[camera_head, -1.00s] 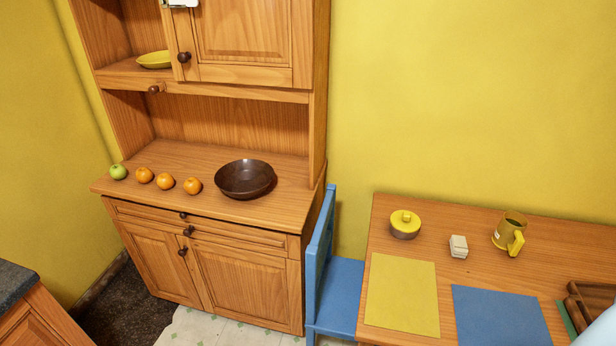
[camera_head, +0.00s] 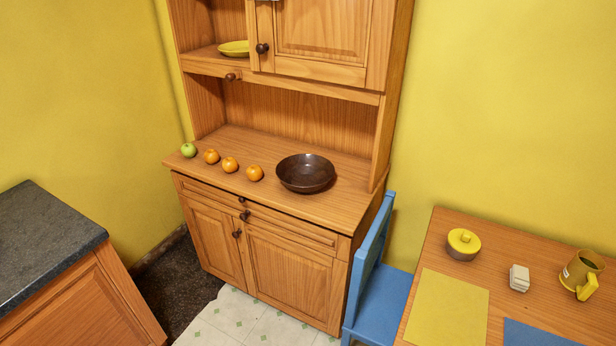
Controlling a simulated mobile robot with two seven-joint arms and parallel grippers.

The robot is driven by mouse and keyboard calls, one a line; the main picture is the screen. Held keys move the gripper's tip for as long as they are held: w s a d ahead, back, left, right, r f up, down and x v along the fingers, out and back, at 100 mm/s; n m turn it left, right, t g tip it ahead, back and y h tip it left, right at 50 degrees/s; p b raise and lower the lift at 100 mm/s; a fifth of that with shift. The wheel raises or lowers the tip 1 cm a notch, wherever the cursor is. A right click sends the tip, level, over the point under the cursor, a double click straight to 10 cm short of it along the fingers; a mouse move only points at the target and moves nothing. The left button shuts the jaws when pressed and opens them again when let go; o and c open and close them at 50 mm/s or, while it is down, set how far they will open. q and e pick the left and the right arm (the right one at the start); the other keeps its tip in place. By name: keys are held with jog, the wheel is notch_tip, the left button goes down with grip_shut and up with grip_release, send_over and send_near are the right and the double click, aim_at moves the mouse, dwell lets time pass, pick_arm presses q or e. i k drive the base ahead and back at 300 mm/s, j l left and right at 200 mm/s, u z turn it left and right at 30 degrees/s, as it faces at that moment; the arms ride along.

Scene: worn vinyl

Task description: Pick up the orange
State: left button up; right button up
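Three oranges stand in a row on the wooden hutch's counter: one at the left (camera_head: 211,156), one in the middle (camera_head: 230,164) and one at the right (camera_head: 254,173). A green apple (camera_head: 188,150) sits at the left end of the row. A dark brown bowl (camera_head: 305,172) stands to the right of the oranges, apart from them, and shows no fruit in it. Neither of my grippers shows in the head view.
The hutch (camera_head: 290,252) stands against the yellow wall. A blue chair (camera_head: 376,290) stands at its right, beside a table (camera_head: 510,240) with a lidded pot (camera_head: 463,244), a small white object (camera_head: 519,278) and a mug (camera_head: 582,274). A dark-topped counter (camera_head: 45,240) is at the left. Tiled floor shows in front.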

aim_at(210, 157)
jog(key=i+j+z, duration=0.2)
jog(key=i+j, duration=0.25)
jog(key=i+j+z, duration=0.2)
jog(key=i+j, duration=0.25)
jog(key=j, duration=0.15)
